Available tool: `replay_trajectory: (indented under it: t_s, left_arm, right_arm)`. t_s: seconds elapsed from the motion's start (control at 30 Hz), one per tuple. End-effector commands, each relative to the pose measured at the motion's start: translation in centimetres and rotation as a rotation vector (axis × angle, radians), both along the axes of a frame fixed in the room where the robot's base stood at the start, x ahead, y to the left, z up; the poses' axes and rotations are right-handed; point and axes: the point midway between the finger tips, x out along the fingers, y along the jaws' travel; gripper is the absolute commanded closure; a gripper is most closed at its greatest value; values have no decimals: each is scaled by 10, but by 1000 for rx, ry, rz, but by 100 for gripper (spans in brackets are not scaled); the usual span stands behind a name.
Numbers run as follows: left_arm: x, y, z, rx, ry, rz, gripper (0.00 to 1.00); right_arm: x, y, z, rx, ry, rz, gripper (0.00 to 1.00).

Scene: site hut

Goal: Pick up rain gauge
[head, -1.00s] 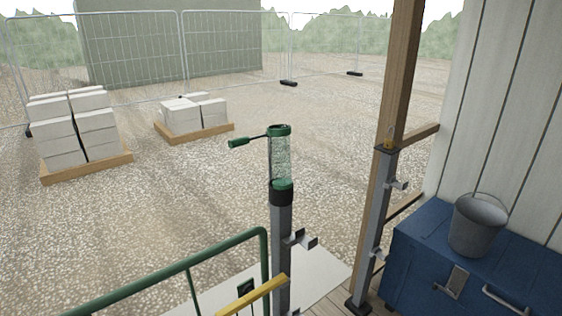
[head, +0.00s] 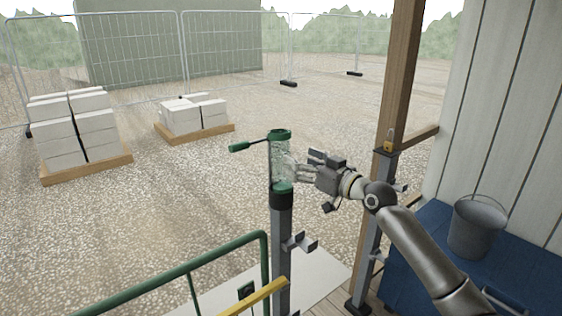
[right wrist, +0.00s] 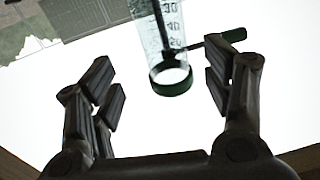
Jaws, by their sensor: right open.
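The rain gauge (head: 281,160) is a clear upright cylinder with a green rim and green foot. It stands in a black collar on top of a grey post (head: 282,245). A dark rod with a green handle (head: 239,146) sticks out to its left. My right gripper (head: 310,172) is open, just right of the cylinder, its fingers pointing towards it. In the right wrist view the gauge's clear, marked tube (right wrist: 168,35) and green end ring show ahead between the spread fingers (right wrist: 165,92), not gripped. My left gripper is not in view.
A wooden post (head: 397,75) with a grey upright and a brass padlock stands right of the gauge. A blue chest (head: 520,262) bears a grey bucket (head: 476,228). A green railing (head: 185,270) and a yellow bar (head: 255,298) are at the front. Block pallets stand back left.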

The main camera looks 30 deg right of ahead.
Motion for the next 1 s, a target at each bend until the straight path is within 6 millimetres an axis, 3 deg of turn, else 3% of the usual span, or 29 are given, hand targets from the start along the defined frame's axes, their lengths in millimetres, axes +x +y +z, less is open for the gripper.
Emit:
replay_trajectory:
  t_s: [0.37,0.7,1.0]
  left_arm:
    - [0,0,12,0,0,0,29]
    - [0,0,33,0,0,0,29]
    - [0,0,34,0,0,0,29]
  right_arm:
    - [25,5,0,0,2,0,28]
    - [64,16,-6,2,2,0,28]
    - [71,17,-8,-2,3,1,28]
